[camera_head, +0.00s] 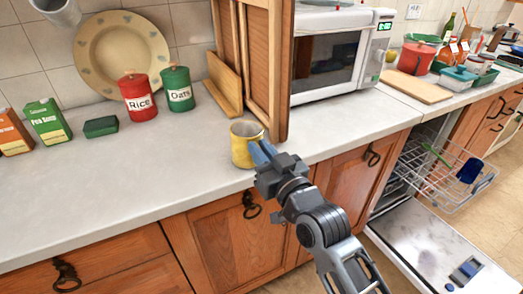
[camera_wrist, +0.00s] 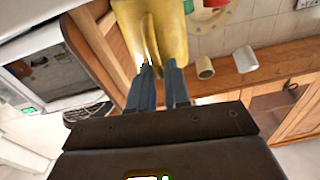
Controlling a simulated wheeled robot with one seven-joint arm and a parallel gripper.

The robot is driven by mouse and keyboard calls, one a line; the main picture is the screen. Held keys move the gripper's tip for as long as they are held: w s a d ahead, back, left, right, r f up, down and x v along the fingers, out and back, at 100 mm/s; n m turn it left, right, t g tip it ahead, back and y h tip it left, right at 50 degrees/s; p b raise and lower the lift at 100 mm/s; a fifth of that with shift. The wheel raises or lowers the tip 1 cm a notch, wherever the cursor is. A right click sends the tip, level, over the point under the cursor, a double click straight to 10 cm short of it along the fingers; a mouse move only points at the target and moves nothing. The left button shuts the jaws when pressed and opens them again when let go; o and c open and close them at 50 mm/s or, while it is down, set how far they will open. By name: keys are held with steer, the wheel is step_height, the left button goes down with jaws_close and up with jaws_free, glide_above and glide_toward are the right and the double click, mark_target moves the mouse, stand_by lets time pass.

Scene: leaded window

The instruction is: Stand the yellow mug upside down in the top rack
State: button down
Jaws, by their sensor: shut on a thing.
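The yellow mug (camera_head: 241,155) is upright, its opening up, at the front edge of the counter. I cannot tell whether its base touches the counter. My gripper (camera_head: 262,153) is at its right side, shut on it. In the wrist view the mug (camera_wrist: 172,25) fills the top middle, and a yellow part of it, apparently the handle, runs down between the fingers (camera_wrist: 160,80). The top rack (camera_head: 450,180) is a wire basket pulled out of the open dishwasher at the right. A dark blue item (camera_head: 470,170) and a green utensil (camera_head: 436,155) are in it.
The lowered dishwasher door (camera_head: 430,245) lies below the rack. A wooden cabinet side (camera_head: 273,65) and the microwave (camera_head: 335,55) stand behind the mug. Rice (camera_head: 138,98) and Oats (camera_head: 178,88) canisters stand farther back left. The front left counter is clear.

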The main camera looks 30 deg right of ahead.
steer(key=shift+f, duration=0.15)
steer(key=c, duration=1)
jaws_free()
steer(key=shift+f, duration=0.1)
steer(key=s+b, duration=0.1)
steer(key=s, duration=0.6)
steer(key=shift+s+d+f+b, duration=0.15)
steer(key=shift+s+f+b, duration=0.05)
steer(key=shift+s+b, duration=0.2)
steer(key=s+f+g, duration=0.1)
steer(key=s+f, duration=0.2)
steer(key=s, duration=1)
steer(key=s+f+g, duration=0.2)
steer(key=s+f, duration=0.2)
steer(key=s, duration=0.8)
steer(key=s+r+g, duration=0.1)
steer(key=s+r, duration=0.2)
steer(key=s, duration=0.7)
steer(key=shift+s+a+r+h, duration=0.15)
steer(key=shift+a+h, duration=0.05)
steer(key=shift+h, duration=0.1)
